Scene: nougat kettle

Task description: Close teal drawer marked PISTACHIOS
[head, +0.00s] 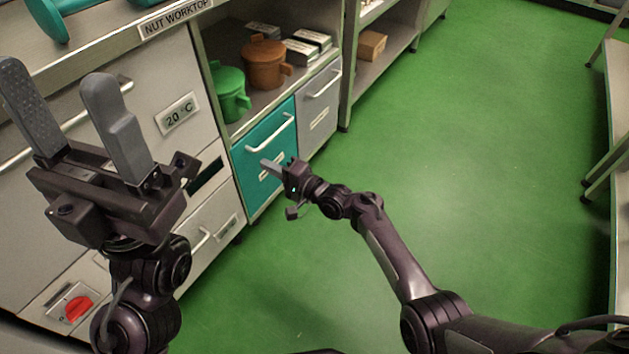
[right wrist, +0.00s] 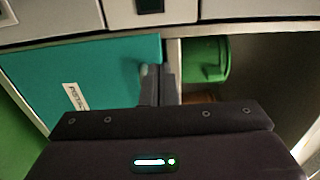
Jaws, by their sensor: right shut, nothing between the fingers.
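The teal drawer (head: 256,148) is in the low cabinet under the counter, with a pale bar handle near its top. Its front looks about level with the grey drawer beside it, and I see no clear gap. In the right wrist view the teal front (right wrist: 95,75) fills the left, with a partly readable label. My right gripper (head: 266,164) is shut and empty, its fingertips at or very near the teal front, below the handle; contact is unclear. The fingertips also show in the right wrist view (right wrist: 152,78). My left gripper (head: 58,78) is open and empty, high at the left.
A grey drawer (head: 319,105) sits right of the teal one. A green pot (head: 229,90) and a brown pot (head: 265,65) stand on the shelf above. A panel with a red knob (head: 77,308) is at lower left. The green floor (head: 460,160) is clear to the right.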

